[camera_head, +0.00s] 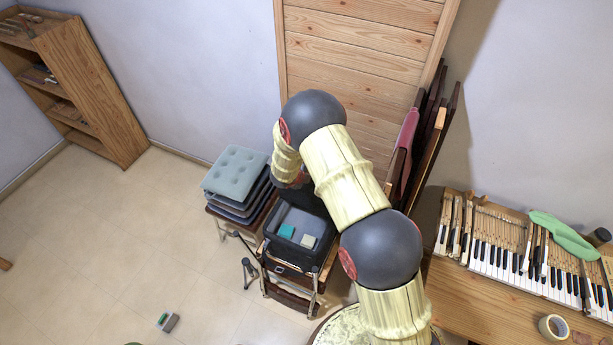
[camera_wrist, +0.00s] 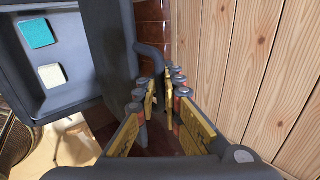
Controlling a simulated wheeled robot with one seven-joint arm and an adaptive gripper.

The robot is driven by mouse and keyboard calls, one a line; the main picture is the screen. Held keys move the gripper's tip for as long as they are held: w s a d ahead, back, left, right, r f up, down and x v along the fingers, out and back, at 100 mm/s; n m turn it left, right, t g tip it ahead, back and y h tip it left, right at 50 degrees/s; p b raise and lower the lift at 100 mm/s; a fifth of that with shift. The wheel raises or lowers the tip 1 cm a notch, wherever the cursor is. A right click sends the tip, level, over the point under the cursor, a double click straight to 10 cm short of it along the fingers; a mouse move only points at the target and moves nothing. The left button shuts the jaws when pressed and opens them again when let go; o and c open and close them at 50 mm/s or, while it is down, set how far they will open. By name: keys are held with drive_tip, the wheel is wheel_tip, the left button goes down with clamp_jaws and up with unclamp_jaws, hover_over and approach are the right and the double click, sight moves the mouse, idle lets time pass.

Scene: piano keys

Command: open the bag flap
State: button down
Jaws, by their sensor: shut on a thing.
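The dark grey bag (camera_head: 287,250) sits on a stool beside the wooden panel, and its inside is visible from above. A teal block (camera_head: 286,231) and a pale block (camera_head: 308,241) lie in it. In the wrist view the bag (camera_wrist: 78,98) fills the left side, with the teal block (camera_wrist: 37,33) and pale block (camera_wrist: 52,76) inside. My gripper (camera_wrist: 161,92) is at the bag's right edge, its yellow-padded fingers closed around a dark piece that looks like the bag flap (camera_wrist: 150,58). My arm hides the gripper in the head view.
Stacked cushions (camera_head: 235,175) stand left of the bag. The wooden panel (camera_head: 355,45) rises close behind, also close right of my gripper. Folded chairs (camera_head: 425,135) lean to the right. A piano keyboard (camera_head: 510,262) lies on a wooden bench. The floor at left is mostly clear.

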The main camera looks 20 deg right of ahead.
drive_tip(key=shift+w+r, duration=0.2)
drive_tip(key=c, duration=2.3)
unclamp_jaws()
drive_tip(key=shift+c, duration=0.2)
drive_tip(key=shift+o, duration=0.3)
drive_tip(key=shift+s, duration=0.1)
drive_tip(key=v, duration=1.2)
